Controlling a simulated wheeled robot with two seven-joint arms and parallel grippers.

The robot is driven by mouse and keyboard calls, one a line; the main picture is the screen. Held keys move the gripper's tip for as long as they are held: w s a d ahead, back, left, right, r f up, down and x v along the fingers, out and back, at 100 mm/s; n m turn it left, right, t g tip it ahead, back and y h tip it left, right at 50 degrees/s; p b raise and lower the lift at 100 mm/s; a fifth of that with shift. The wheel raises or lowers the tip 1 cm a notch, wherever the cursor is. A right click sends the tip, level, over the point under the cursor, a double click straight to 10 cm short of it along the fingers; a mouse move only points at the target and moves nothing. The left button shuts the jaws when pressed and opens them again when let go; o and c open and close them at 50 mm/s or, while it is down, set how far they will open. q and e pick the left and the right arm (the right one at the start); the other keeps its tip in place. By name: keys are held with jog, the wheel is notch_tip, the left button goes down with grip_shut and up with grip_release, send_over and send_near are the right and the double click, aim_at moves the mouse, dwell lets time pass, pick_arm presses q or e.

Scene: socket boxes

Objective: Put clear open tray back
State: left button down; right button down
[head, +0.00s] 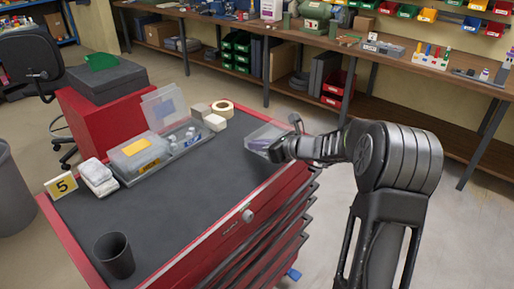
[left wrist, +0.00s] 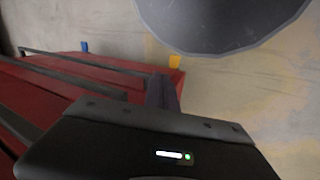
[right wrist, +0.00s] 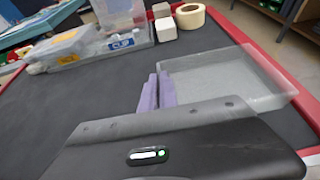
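The clear open tray (head: 264,133) is at the right edge of the dark-topped red cabinet. It also shows in the right wrist view (right wrist: 235,78), empty, with low see-through walls. My right gripper (head: 268,150) is at the tray. Its purple fingers (right wrist: 158,92) are close together at the tray's left wall, with the wall seeming to lie between them. Whether the tray rests fully on the top is hard to tell. My left gripper (left wrist: 165,92) is low beside the red drawers, its dark fingers together and empty. It is outside the head view.
A grey holder (head: 190,148) carries a lidded box with a yellow label (head: 138,152) and a clear blue-labelled box (head: 165,107). Small blocks (head: 214,122), a tape roll (head: 222,107), white cloths (head: 97,177), a number 5 sign (head: 61,186) and a black cup (head: 114,254) stand around. The middle top is clear.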

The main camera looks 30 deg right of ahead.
jog(key=shift+f, duration=0.35)
jog(key=shift+f, duration=0.15)
jog(key=c, duration=1.6)
grip_release()
jog(key=shift+c, duration=0.2)
jog(key=shift+r, duration=0.2)
jog(key=v, duration=1.2)
jog(key=shift+a+f, duration=0.1)
